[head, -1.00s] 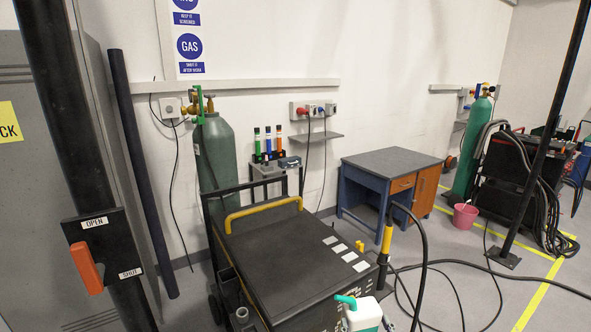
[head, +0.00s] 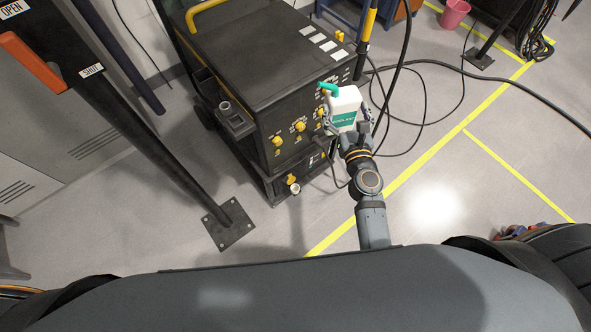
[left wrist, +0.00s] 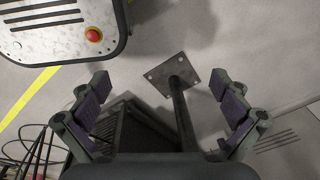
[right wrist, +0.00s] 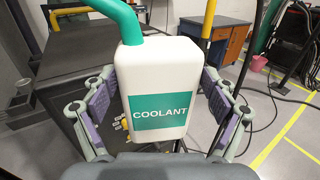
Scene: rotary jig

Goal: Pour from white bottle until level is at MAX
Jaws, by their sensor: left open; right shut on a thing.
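The white bottle (head: 345,106) has a teal spout and a teal label reading COOLANT. It stands about upright in the air by the front right corner of the black machine (head: 262,88), its spout pointing left toward the machine. In the right wrist view the bottle (right wrist: 155,75) sits between the fingers of my right gripper (right wrist: 157,100), which is shut on it. No liquid or MAX mark can be made out. My left gripper (left wrist: 163,95) is open and empty above the floor; it is outside the head view.
The machine's front has several yellow knobs (head: 277,141) and a small white round fitting (head: 295,188) low down. A black post on a square floor plate (head: 229,224) stands left of the machine. Dark cables (head: 425,119) loop over the floor at right.

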